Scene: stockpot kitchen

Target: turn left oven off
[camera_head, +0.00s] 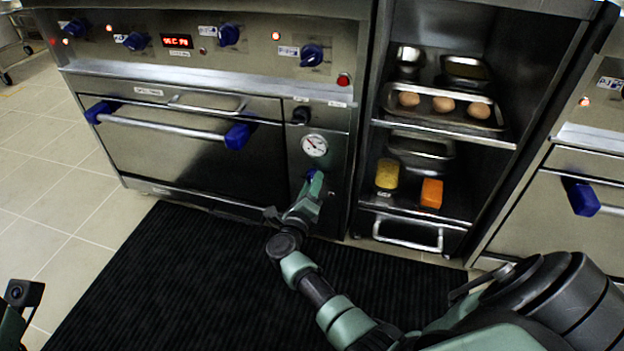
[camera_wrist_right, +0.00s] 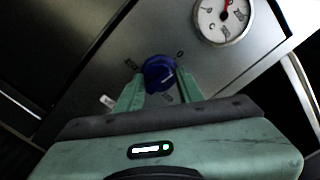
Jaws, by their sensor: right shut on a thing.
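The left oven (camera_head: 180,150) has a steel door with a long bar handle and blue end caps. To the right of its door is a narrow panel with a round white gauge (camera_head: 314,145). Below the gauge is a blue knob, mostly hidden by my gripper in the head view. In the right wrist view the blue knob (camera_wrist_right: 158,72) sits between my fingertips, with markings around it. My right gripper (camera_head: 313,180) is at this knob and shut on it; it also shows in the right wrist view (camera_wrist_right: 158,85). My left gripper's fingers are not in view.
Several blue knobs and a red display (camera_head: 177,41) are on the upper panel. A shelf unit (camera_head: 440,137) with trays stands to the right. A black mat (camera_head: 190,285) covers the floor in front.

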